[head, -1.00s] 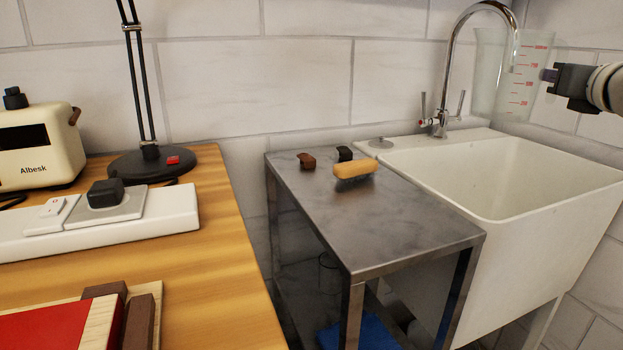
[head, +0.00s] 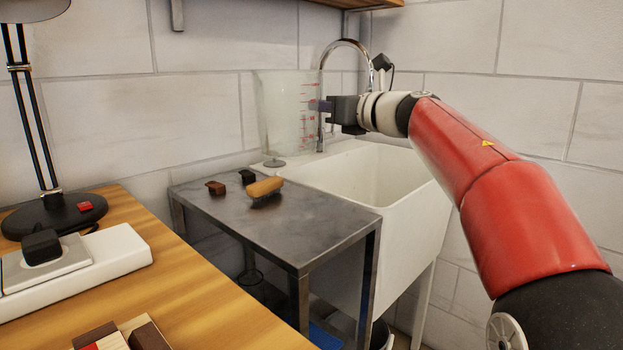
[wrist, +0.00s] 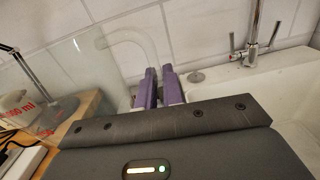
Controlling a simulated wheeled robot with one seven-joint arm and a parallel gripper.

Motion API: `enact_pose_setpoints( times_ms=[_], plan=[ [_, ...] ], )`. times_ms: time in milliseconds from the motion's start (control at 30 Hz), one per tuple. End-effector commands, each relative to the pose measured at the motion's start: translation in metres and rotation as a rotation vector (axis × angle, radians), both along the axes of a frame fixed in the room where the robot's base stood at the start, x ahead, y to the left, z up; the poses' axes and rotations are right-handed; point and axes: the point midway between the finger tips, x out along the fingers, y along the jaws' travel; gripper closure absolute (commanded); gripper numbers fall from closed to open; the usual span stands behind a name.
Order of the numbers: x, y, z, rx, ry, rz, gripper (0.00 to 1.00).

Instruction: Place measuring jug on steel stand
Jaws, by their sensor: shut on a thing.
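The measuring jug (head: 280,112) is clear with red graduation marks. In the head view it is held upright in the air, in front of the tap and beyond the far end of the steel stand. My gripper (head: 322,106) is shut on its right side. In the wrist view the purple fingertips (wrist: 159,88) are close together on the jug, whose clear wall (wrist: 85,65) shows at left. The steel stand (head: 300,232) is a grey metal table between the wooden bench and the sink.
A wooden-backed brush (head: 265,187) and two small dark blocks, one brown (head: 216,188) and one black (head: 247,177), lie on the stand's far part. Its near part is bare. The white sink (head: 415,215) adjoins at right. A lamp (head: 50,212) stands on the wooden bench (head: 190,290) at left.

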Motion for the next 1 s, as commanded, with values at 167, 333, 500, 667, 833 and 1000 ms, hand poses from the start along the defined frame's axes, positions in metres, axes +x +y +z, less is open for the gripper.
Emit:
enact_pose_setpoints(
  times_ms=[167, 333, 500, 667, 833, 1000],
  plan=[
    [0.000, -0.001, -0.050, 0.001, 0.002, -0.002, 1.00],
    [0.000, 0.000, -0.073, 0.001, 0.000, -0.002, 1.00],
    [0.000, -0.001, -0.088, 0.001, 0.000, -0.002, 1.00],
    [0.000, -0.001, -0.113, 0.001, 0.001, -0.002, 1.00],
    [0.000, 0.000, -0.120, 0.001, -0.002, -0.002, 1.00],
    [0.000, 0.000, -0.119, 0.001, -0.002, -0.001, 1.00]
  ],
)
